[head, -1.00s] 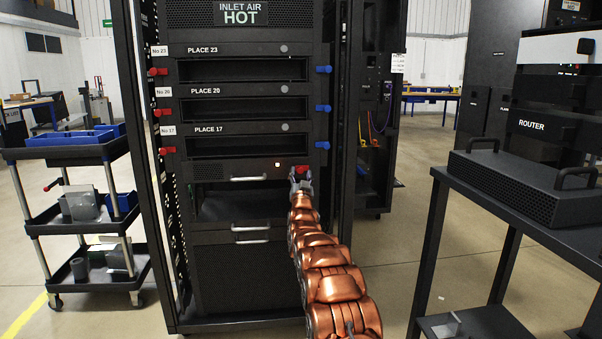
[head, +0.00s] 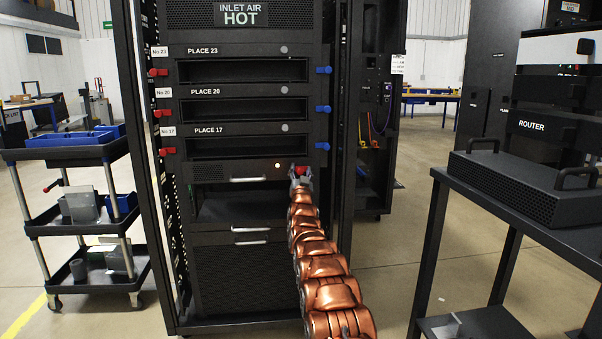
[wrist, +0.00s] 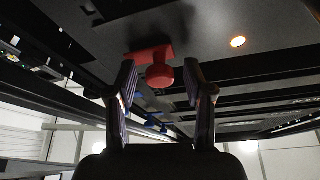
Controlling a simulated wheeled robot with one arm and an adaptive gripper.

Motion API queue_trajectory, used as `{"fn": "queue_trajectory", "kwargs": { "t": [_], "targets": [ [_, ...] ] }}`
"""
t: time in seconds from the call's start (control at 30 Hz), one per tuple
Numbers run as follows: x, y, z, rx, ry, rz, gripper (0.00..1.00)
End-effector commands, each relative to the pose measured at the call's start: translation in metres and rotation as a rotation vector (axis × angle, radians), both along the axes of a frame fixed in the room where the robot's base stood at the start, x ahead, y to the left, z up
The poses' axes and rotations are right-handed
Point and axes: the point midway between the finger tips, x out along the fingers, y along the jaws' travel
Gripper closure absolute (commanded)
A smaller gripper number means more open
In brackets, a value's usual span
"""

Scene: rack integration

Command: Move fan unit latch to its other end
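The fan unit (head: 220,172) is the dark panel below PLACE 17 in the rack, with a silver handle and a small lit lamp. Its red latch (head: 302,170) is at the panel's right end in the head view. In the wrist view the red latch (wrist: 160,76) shows as a round knob on a flat red plate. My gripper (head: 301,181) is right at the latch. In the wrist view my gripper (wrist: 161,78) is open, one finger on each side of the knob, with gaps visible on both sides. Whether the fingertips reach past the knob is hard to tell.
Blue latches (head: 322,146) sit above on the rack's right side, red ones (head: 167,151) on its left. A dark table (head: 570,225) with a router unit (head: 525,180) stands at right. A cart (head: 75,215) stands at left. Open floor lies between rack and table.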

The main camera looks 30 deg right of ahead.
Motion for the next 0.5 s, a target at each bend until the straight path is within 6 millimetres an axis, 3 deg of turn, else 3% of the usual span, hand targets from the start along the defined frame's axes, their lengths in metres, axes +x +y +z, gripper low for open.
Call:
{"fn": "queue_trajectory", "kwargs": {
  "t": [0.03,0.5],
  "targets": [
    [0.0,0.0001,-0.0002,0.0,0.0,0.0,0.54],
    [-0.0001,-0.0002,-0.0004,0.0,0.0,0.0,1.0]
  ]
}}
